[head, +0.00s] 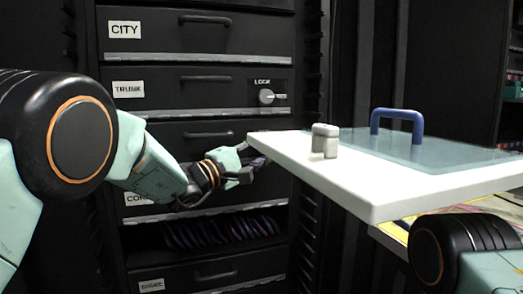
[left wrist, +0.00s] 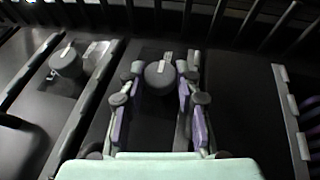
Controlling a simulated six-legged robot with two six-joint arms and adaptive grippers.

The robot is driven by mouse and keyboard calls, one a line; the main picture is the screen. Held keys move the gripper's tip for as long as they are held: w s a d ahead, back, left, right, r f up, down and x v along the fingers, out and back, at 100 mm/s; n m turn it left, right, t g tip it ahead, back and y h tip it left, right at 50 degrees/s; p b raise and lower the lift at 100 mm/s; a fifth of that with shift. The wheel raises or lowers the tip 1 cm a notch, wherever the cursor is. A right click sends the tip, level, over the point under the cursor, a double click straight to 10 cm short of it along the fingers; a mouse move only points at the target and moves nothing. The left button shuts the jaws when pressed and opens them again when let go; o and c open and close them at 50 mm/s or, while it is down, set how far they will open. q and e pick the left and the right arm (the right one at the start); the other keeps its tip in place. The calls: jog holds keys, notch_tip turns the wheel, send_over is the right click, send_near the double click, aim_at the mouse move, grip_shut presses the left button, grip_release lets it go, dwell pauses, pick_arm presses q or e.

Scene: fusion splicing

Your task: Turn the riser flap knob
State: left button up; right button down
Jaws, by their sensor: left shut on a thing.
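A black rack (head: 207,80) with labelled flaps stands ahead. My left gripper (head: 250,165) reaches to the right part of the third flap from the top; my arm hides that flap's label. The left wrist view shows a round dark knob (left wrist: 160,76) with a pale pointer, between the two fingers of my left gripper (left wrist: 160,90), which is shut on it. The pointer stands toward the top of that view. In the head view this knob is hidden by the gripper. My right gripper is out of view.
The TRUNK flap above has its own knob (head: 266,96), also in the left wrist view (left wrist: 66,61). An open slot below shows purple coils (head: 215,232). A white board (head: 390,192) with a grey block (head: 325,141) and a blue handle (head: 398,115) juts in at right.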

pick_arm(q)
jog(key=shift+n+t+h, duration=0.3)
jog(key=shift+t, duration=0.2)
jog(key=o, duration=1.2)
jog(key=shift+c, duration=0.2)
jog(key=v, duration=1.2)
jog(key=shift+f, duration=0.1)
